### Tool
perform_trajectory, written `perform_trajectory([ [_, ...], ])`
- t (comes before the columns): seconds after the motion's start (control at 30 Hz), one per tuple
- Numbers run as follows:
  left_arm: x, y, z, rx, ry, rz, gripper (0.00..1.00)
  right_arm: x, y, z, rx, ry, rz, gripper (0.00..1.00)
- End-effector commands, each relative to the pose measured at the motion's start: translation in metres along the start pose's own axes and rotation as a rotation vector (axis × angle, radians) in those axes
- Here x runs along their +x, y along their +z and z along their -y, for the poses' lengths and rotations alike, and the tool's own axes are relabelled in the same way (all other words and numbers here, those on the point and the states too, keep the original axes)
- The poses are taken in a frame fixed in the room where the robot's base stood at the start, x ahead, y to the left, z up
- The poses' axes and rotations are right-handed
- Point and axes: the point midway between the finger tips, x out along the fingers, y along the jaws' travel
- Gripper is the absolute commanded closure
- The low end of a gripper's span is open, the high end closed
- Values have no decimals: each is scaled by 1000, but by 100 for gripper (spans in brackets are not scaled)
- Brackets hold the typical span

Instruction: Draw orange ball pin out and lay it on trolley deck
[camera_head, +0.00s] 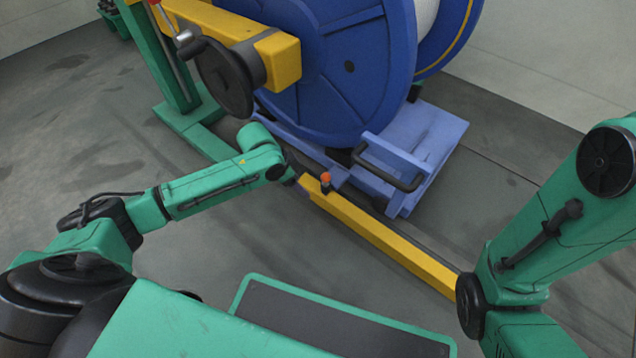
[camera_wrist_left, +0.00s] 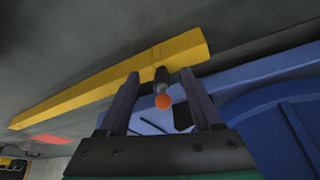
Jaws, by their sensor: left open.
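The orange ball pin (camera_head: 326,178) stands at the yellow beam (camera_head: 385,240), beside the blue trolley, with its orange ball on top of a dark stem. My left gripper (camera_head: 303,181) is just left of the pin in the head view. In the left wrist view the gripper (camera_wrist_left: 160,80) is open, and the orange ball (camera_wrist_left: 163,101) shows between its two dark fingers, with visible gaps to both. The pin's lower end is hidden. The trolley deck (camera_head: 440,130) is a blue surface under and right of the large reel. My right gripper is outside the view.
A large blue reel (camera_head: 350,95) stands on the trolley. A black handle (camera_head: 385,175) rises at the trolley's near end, right of the pin. A green post (camera_head: 165,70) and a yellow arm with a black knob (camera_head: 225,80) stand behind. The deck's right part is bare.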

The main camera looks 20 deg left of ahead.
Motion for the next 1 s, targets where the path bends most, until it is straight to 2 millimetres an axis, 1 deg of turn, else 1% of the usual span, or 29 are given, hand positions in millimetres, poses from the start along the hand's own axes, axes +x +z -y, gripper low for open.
perform_trajectory([
  [0.03, 12, -12, -1, 3, 0, -8, 34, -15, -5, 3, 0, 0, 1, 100],
  [0.2, 29, -51, -1, 3, 0, -8, 34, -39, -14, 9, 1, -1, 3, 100],
  [0.3, 37, -68, -1, 3, -1, -4, 34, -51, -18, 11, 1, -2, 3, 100],
  [0.33, 45, -65, -1, 1, 0, -1, 34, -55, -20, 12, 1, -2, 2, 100],
  [0.4, 53, -65, -1, 1, -1, -2, 34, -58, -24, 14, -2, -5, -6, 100],
  [0.47, 57, -66, -1, 2, -1, -2, 34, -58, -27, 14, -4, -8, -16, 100],
  [0.6, 57, -67, 0, 2, -1, -2, 34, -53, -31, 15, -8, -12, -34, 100],
  [0.73, 57, -67, 0, 2, -1, -2, 34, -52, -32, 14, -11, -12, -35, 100],
  [0.77, 57, -67, 0, 2, -1, -2, 38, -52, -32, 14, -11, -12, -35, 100],
  [0.8, 57, -67, 0, 2, -1, -2, 53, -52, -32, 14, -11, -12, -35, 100],
  [0.87, 57, -67, 0, 2, -1, -3, 76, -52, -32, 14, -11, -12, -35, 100],
  [0.9, 57, -67, 0, 2, -1, -3, 91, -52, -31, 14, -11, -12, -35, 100],
  [0.93, 57, -67, 0, 2, -1, -3, 100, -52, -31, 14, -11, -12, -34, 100],
  [1.0, 57, -67, 0, 2, -1, -3, 100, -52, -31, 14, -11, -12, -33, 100],
])
